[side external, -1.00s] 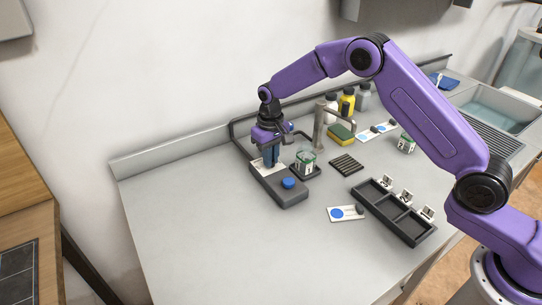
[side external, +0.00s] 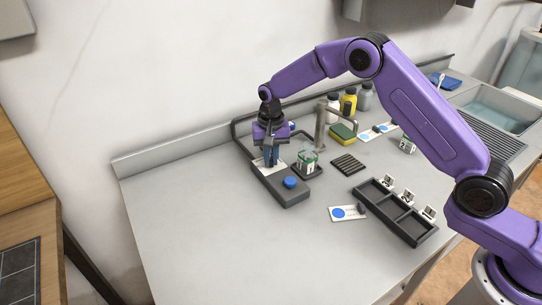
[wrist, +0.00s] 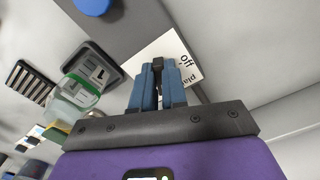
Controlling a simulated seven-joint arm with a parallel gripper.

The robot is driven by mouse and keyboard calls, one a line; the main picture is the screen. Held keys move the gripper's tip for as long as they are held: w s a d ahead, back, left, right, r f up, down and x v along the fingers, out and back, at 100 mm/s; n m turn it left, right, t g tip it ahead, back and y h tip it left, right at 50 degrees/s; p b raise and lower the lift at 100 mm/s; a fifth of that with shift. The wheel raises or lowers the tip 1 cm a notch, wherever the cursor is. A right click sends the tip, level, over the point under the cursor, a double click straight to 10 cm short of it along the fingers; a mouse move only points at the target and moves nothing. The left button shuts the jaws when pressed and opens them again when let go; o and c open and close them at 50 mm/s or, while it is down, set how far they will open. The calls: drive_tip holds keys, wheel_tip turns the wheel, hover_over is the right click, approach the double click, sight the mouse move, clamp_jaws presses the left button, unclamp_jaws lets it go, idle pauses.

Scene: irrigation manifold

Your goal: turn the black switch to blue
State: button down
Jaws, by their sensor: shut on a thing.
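The black switch (wrist: 158,64) shows in the wrist view as a small dark piece between my blue fingertips, over a white plate (wrist: 178,50) printed "off" and a partly hidden word. My gripper (side external: 271,163) is shut on it, pointing down at the plate end of a dark grey box (side external: 293,200). In the side view my fingers hide the switch. A round blue button (side external: 290,182) sits on the box's other end; it also shows at the top edge of the wrist view (wrist: 92,4). I cannot tell which marking the switch points to.
A blue-dot card (side external: 346,213) and a black compartment tray (side external: 395,212) lie to the right. The front left counter is clear.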

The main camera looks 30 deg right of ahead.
sight(271, 160)
idle(0.3)
drive_tip(key=c, duration=1.2)
unclamp_jaws()
drive_tip(key=shift+o, duration=0.2)
wheel_tip(271, 160, up, 18)
drive_tip(key=shift+f, duration=0.25)
drive_tip(key=s+a+r+n, duration=0.15)
drive_tip(key=s+n, duration=0.75)
drive_tip(key=s, duration=1.1)
drive_tip(key=s+d+f+n, duration=0.2)
drive_tip(key=s+d+n, duration=0.2)
drive_tip(key=s, duration=0.7)
drive_tip(key=s+d+f+n, duration=0.2)
drive_tip(key=s+d+n, duration=0.2)
drive_tip(key=s+d, duration=0.4)
drive_tip(key=s, duration=0.3)
drive_tip(key=shift+s+d+f+n, duration=0.25)
drive_tip(key=shift+n, duration=0.05)
